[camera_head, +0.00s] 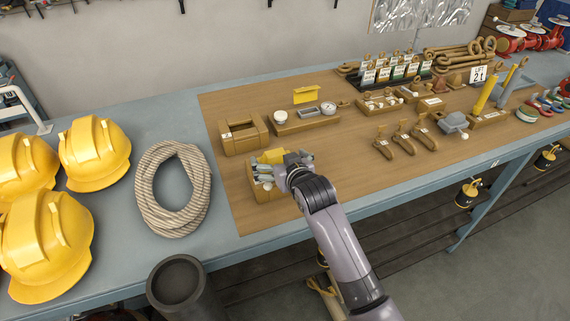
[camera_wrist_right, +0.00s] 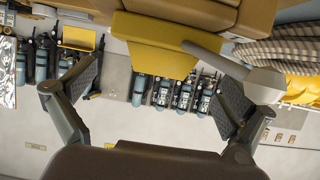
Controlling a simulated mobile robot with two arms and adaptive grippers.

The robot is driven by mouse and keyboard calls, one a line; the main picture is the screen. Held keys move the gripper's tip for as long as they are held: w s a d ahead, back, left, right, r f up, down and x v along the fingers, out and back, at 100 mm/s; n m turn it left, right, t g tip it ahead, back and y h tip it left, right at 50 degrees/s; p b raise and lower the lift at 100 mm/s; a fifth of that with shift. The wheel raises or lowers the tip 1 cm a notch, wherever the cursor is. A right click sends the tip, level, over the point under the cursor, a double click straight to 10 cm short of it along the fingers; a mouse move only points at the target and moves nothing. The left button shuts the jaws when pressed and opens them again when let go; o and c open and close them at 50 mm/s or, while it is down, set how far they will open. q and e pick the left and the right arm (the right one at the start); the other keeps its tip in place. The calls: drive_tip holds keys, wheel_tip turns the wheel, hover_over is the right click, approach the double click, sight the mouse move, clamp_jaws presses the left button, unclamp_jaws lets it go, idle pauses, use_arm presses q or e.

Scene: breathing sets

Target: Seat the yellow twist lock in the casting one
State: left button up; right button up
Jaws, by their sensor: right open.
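The yellow twist lock (camera_head: 270,157) shows just left of my right gripper (camera_head: 290,168), over a tan box-like block (camera_head: 264,192) with grey parts. In the wrist view the lock (camera_wrist_right: 155,42) lies ahead between my right gripper's spread fingers (camera_wrist_right: 157,80), with a gap to each finger. A second tan hollow block (camera_head: 243,138) stands behind. I cannot tell which block is casting one, or how deep the lock sits. My left gripper is not in view.
Behind are a tan tray with round pieces (camera_head: 306,121) and a yellow plate (camera_head: 305,95). A coiled rope (camera_head: 173,188) and yellow helmets (camera_head: 95,153) lie to the left. Tan hand tools (camera_head: 402,142) lie to the right. Bare mat (camera_head: 345,155) shows right of the gripper.

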drive_tip(key=v, duration=0.5)
drive_tip(key=shift+s, duration=0.15)
idle(0.4)
